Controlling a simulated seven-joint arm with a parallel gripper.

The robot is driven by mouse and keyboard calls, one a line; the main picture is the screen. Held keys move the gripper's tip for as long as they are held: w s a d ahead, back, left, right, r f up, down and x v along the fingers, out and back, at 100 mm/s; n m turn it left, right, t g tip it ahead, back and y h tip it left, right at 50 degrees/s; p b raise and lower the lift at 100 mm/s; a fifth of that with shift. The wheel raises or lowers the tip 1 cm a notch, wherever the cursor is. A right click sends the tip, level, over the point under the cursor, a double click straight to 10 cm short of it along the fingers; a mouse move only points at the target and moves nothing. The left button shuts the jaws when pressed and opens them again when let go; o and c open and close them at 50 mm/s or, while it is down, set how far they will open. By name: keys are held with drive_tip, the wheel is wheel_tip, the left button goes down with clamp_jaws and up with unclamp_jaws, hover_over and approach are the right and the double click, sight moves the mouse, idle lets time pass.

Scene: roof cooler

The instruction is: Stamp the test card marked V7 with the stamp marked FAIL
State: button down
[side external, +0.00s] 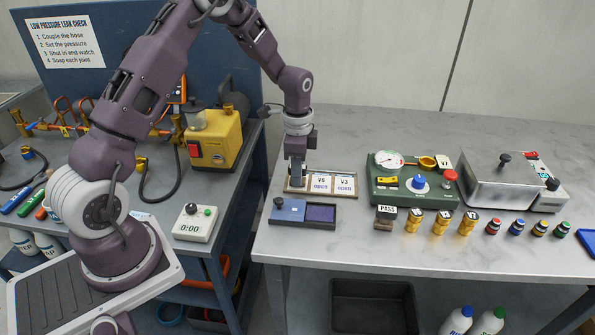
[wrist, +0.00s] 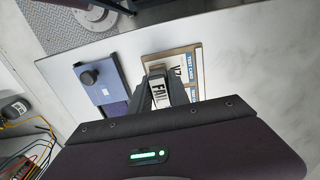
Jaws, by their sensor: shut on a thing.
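My gripper (side external: 297,172) is shut on the FAIL stamp (wrist: 158,90), whose label shows between the fingers in the wrist view. The gripper points down over the left end of a wooden card tray (side external: 320,195). The card marked V7 (wrist: 179,69) lies in that tray, partly hidden by the stamp and fingers. I cannot tell whether the stamp touches the card. Two other cards, seemingly V6 (side external: 319,184) and V3 (side external: 345,185), lie to the right. The ink pad (side external: 320,213) is open in front of the tray, its knobbed blue lid at left.
A stamp marked PASS (side external: 386,216) stands right of the ink pad, beside several brass pieces (side external: 440,222). A green gauge case (side external: 413,190) and a metal box (side external: 505,180) stand behind them. The front bench edge below the ink pad is clear.

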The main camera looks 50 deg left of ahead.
drive_tip(key=shift+f, duration=0.3)
idle(0.8)
wheel_tip(320, 180, up, 7)
drive_tip(key=shift+r, duration=0.1)
idle(0.4)
